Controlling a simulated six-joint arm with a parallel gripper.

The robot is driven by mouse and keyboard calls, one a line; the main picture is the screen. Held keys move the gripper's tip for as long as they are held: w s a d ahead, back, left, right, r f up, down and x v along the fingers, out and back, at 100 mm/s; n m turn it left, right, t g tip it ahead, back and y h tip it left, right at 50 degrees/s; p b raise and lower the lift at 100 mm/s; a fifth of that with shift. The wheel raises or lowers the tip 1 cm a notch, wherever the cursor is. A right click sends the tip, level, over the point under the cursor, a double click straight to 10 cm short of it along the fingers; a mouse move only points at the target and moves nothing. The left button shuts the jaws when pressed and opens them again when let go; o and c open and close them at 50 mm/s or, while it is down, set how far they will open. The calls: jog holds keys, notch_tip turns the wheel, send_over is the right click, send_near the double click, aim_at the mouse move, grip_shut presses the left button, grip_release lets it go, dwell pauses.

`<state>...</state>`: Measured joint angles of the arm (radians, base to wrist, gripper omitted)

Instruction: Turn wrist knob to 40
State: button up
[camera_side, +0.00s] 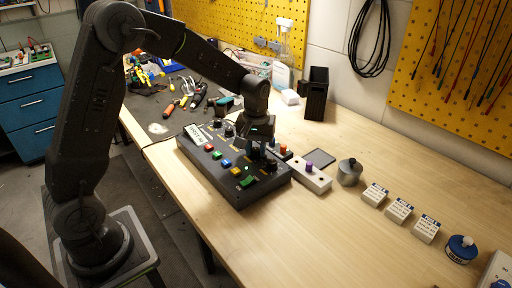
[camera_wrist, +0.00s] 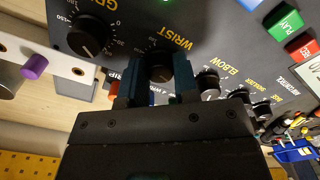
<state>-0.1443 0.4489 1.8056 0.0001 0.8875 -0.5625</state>
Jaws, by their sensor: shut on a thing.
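The dark control panel box (camera_side: 222,171) lies on the wooden bench in the side view, with coloured buttons and black knobs on its top. In the wrist view the black wrist knob (camera_wrist: 159,68) sits below the yellow WRIST label, between the two jaws. My gripper (camera_wrist: 158,84) is shut on this knob from both sides. In the side view my gripper (camera_side: 259,143) is down at the panel's far right part, and the knob is hidden there. The jaws and gripper body cover much of the wrist scale, so I cannot read the setting.
Another large knob (camera_wrist: 88,36) is to the left, with the smaller elbow knob (camera_wrist: 208,82) to the right. A pale block with a purple knob (camera_side: 309,167) stands beside the panel. A metal weight (camera_side: 349,172) and labelled white blocks (camera_side: 398,210) stand further right. The front bench is clear.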

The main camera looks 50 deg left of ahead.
aim_at(256, 149)
dwell(0.4)
jog(key=o, duration=0.9)
jog(key=shift+o, duration=0.2)
notch_tip(256, 149, up, 14)
